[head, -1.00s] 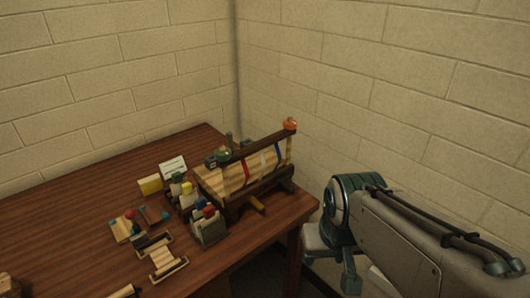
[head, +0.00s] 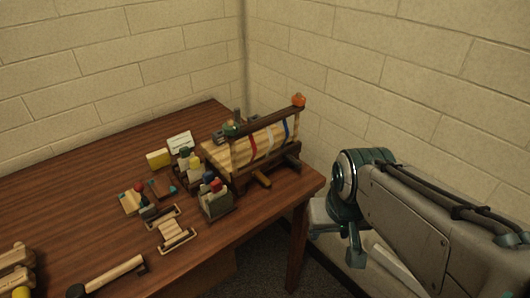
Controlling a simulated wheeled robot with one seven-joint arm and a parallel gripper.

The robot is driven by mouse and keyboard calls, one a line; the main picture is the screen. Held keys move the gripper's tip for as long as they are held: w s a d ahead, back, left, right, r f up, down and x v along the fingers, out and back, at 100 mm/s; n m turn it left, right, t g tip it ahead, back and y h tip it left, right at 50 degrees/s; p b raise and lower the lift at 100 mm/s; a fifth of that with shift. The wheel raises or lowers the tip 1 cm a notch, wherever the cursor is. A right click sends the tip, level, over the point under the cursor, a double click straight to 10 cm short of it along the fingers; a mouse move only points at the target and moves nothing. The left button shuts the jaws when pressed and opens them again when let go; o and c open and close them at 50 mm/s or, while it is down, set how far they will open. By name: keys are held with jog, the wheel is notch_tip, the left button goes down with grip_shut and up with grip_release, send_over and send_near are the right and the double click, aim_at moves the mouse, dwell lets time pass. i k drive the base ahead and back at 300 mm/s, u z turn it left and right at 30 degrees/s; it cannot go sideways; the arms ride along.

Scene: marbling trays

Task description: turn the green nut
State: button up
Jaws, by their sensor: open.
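The green nut (head: 231,130) sits on the left end of the dark top bar of a wooden frame (head: 262,122) at the table's back right. An orange nut (head: 299,100) sits on the bar's right end. Striped wood with red, white and blue bands lies below the bar. My gripper (head: 338,251) is open and empty, fingers pointing down, off the table's right edge and well apart from the green nut.
The brown table (head: 80,185) bears two caddies of bottles (head: 215,200), a yellow block (head: 158,158), a white card (head: 180,142), small wooden trays (head: 174,236) and a roller (head: 112,274). Block walls close off the back and right. The table's middle left is clear.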

aim_at(231, 131)
jog(key=u, duration=0.55)
jog(key=k, duration=0.65)
jog(key=u, duration=1)
jog(key=i, duration=1.15)
jog(key=z, duration=0.5)
